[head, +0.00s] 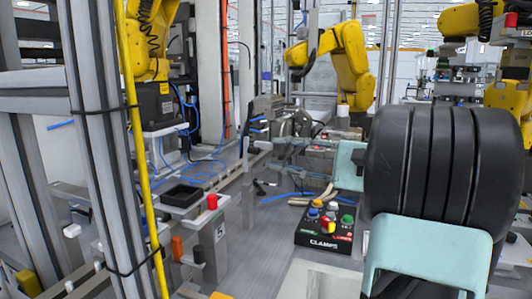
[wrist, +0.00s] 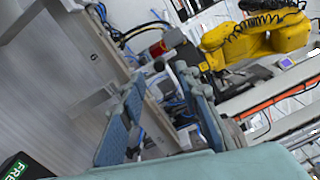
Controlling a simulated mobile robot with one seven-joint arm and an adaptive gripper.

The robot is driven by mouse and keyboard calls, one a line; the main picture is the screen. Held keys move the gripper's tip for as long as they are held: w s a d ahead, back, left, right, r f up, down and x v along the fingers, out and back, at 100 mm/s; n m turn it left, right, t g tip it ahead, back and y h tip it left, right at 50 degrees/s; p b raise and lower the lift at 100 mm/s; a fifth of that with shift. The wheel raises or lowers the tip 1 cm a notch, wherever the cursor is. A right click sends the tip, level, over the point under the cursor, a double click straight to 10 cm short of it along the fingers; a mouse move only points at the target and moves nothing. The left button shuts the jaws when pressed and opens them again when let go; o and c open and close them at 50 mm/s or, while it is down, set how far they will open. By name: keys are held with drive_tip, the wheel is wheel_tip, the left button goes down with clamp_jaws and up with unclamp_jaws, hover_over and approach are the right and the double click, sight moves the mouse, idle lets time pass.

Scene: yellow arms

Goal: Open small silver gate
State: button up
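I cannot make out with certainty which part is the small silver gate. A slim silver post (head: 247,185) stands left of centre in the head view, with a dark upright piece near its top. My gripper (wrist: 158,75) shows in the wrist view as two blue-grey fingers held apart. Nothing shows gripped between them. Beyond the fingertips is a silver rail with dark knobs and a red part (wrist: 158,48). Whether the fingers touch the rail I cannot tell. In the head view, my own dark and teal arm covers much of the right side.
A control box (head: 325,229) with coloured buttons sits on the grey surface left of my arm. A silver frame post (head: 98,130) with a yellow cable stands close at left. A black tray (head: 181,195) and a red button (head: 212,201) are near it. Yellow robot arms (head: 345,60) stand behind.

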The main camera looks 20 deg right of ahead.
drive_tip(key=v, duration=0.6)
drive_tip(key=shift+s+d, duration=0.25)
drive_tip(key=shift+s, duration=0.05)
